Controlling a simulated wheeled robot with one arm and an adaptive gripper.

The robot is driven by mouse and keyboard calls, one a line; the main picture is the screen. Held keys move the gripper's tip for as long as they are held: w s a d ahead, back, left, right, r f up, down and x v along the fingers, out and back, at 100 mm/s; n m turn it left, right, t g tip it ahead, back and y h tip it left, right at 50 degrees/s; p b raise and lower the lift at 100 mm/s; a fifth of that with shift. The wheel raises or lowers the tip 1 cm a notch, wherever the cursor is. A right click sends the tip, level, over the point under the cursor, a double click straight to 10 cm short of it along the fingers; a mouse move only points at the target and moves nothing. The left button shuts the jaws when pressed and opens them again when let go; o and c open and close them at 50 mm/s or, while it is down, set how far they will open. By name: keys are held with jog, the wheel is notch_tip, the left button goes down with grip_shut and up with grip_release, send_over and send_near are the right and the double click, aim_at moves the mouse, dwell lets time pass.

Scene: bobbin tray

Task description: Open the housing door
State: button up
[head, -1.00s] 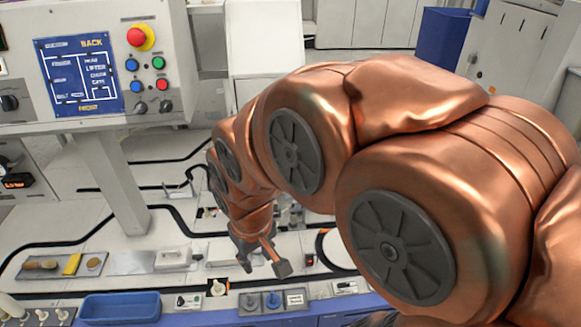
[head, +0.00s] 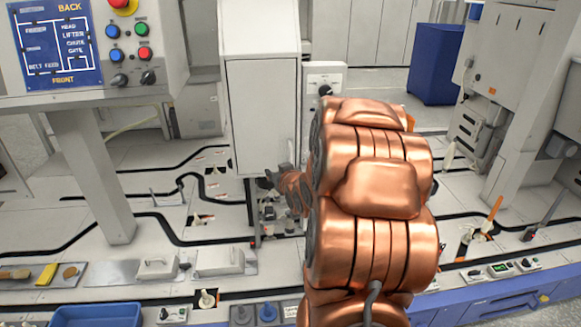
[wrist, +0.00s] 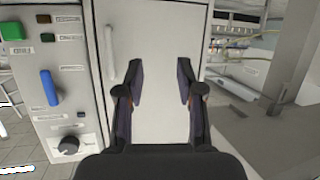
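The housing (head: 262,50) is a tall pale box in the middle of the head view. Its closed, flat door (head: 262,115) faces me; the door also fills the middle of the wrist view (wrist: 160,35). A pale vertical handle (wrist: 110,52) is on the door, left of my fingers in the wrist view. My gripper (wrist: 160,82) is open, with its two dark fingers apart and nothing between them. It points at the door and is not on the handle. In the head view my gripper (head: 272,182) is by the door's lower part, partly hidden by my arm.
In the wrist view a panel (wrist: 62,110) with a blue lever (wrist: 50,88) and dark knob (wrist: 68,146) stands left of the door. In the head view a control panel (head: 150,95) on a post is at left. A blue tray (head: 95,316) lies at the front left.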

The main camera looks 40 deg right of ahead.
aim_at(291, 156)
jog(key=s+d+f+m+t+h+b, duration=0.1)
jog(key=s+d+t+h+b, duration=0.15)
jog(key=d, duration=0.45)
jog(key=shift+t, duration=0.45)
jog(key=shift+b+x, duration=0.3)
jog(key=shift+x, duration=3.85)
jog(key=shift+a+f, duration=0.1)
jog(key=shift+c, duration=0.3)
grip_shut()
